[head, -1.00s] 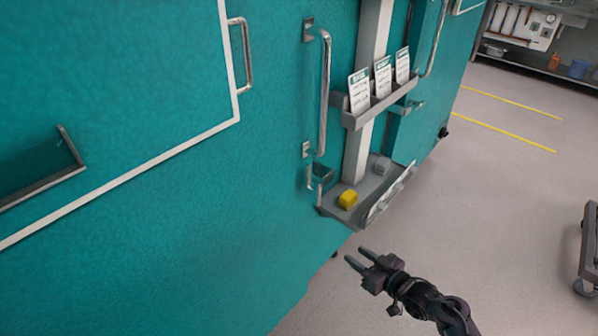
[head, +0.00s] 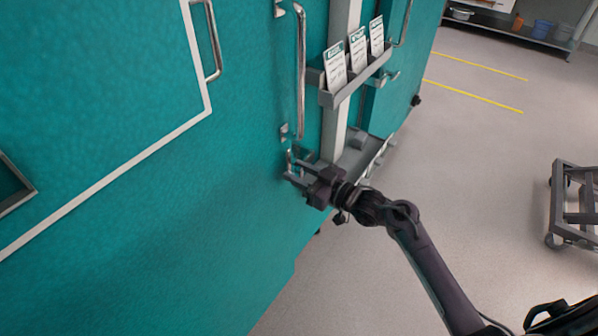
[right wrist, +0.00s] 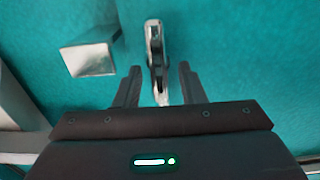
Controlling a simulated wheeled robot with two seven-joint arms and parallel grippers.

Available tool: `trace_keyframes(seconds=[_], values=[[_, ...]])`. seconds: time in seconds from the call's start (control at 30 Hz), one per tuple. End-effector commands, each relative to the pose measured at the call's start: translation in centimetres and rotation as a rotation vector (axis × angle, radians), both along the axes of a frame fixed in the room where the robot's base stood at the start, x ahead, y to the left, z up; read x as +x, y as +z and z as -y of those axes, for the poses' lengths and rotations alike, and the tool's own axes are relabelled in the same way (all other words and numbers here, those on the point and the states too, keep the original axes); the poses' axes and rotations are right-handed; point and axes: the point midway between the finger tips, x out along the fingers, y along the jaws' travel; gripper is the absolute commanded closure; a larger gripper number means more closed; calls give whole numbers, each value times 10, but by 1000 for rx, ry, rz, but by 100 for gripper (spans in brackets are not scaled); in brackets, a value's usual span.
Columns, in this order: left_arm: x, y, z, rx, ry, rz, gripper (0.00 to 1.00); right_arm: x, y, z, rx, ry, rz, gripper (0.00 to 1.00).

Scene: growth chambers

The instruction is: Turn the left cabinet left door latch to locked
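The small metallic latch (head: 290,157) is on the teal cabinet door, below the lower end of the long vertical door handle (head: 301,75). It hangs about upright and is partly hidden by my right gripper (head: 292,170). In the right wrist view the latch (right wrist: 154,45) points down between the two dark fingers of my right gripper (right wrist: 158,75). The fingers are open, one on each side of the latch's lower end, with teal gaps showing on both sides. My left gripper is not in view.
A grey holder (head: 360,89) with several cards stands out right of the handle, above a grey shelf (head: 350,160) close beside my gripper. A metal block (right wrist: 90,58) lies left of the latch in the wrist view. Open floor (head: 470,170) and a wheeled cart (head: 570,215) are right.

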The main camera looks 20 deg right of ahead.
Motion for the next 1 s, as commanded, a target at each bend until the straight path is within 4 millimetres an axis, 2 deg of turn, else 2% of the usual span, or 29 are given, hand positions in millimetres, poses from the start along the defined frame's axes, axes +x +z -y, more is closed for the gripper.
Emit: trace_keyframes(seconds=[0.2, 0.5, 1.0], values=[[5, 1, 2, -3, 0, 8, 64, 0, 0, -1, 0, 0, 0, 64], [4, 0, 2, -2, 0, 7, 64, 0, 0, 0, 0, 0, 0, 100], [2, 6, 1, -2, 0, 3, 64, 1, 2, 0, 35, 0, -26, 100]])
